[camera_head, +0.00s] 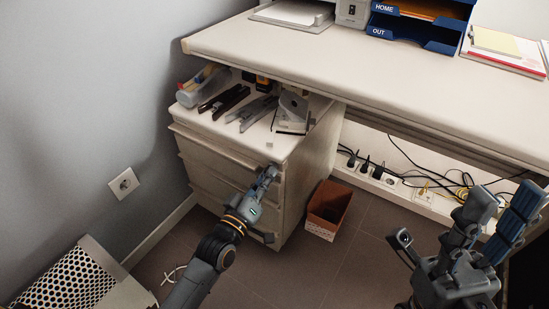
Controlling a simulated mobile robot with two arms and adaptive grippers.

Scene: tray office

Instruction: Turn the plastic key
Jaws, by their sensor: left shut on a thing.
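A pale drawer cabinet (229,146) stands under the desk at the left. My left gripper (269,173) reaches its front near the upper right corner, just below the top. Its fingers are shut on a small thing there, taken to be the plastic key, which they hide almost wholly. I cannot tell how far the key is turned. The drawers look shut. My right gripper (492,210) is at the right edge, away from the cabinet, with its fingers spread and nothing seen between them.
A stapler (224,101), a pen holder (202,87) and other office items lie on the cabinet top. The desk (370,65) overhangs behind. A small brown bin (328,206) stands right of the cabinet. Power sockets with cables (380,176) run along the wall. A perforated bin (70,281) is lower left.

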